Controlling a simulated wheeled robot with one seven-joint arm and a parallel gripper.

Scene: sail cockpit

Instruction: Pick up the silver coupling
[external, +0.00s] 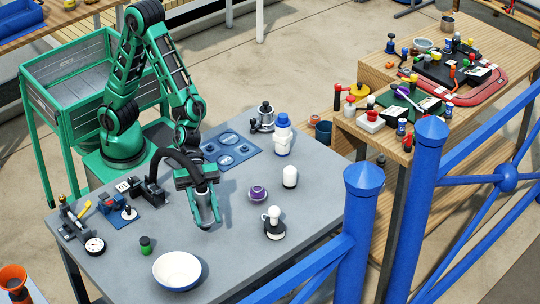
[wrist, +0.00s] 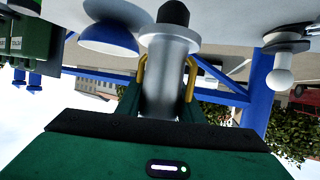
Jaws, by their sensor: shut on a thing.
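My gripper (external: 207,216) is over the middle of the grey table, left of the purple cup and behind the white bowl. In the wrist view, the yellow-edged fingers of my gripper (wrist: 166,78) are closed on both sides of the silver coupling (wrist: 168,60), a smooth silver cylinder with a black end. The black end sticks out beyond the fingers.
The white bowl (external: 177,269) stands near the front edge, with a green jar (external: 146,245) left of it. The purple cup (external: 258,193), white bulb piece (external: 273,223) and blue-capped bottle (external: 283,135) are to the right. A blue railing (external: 361,230) runs along the right front.

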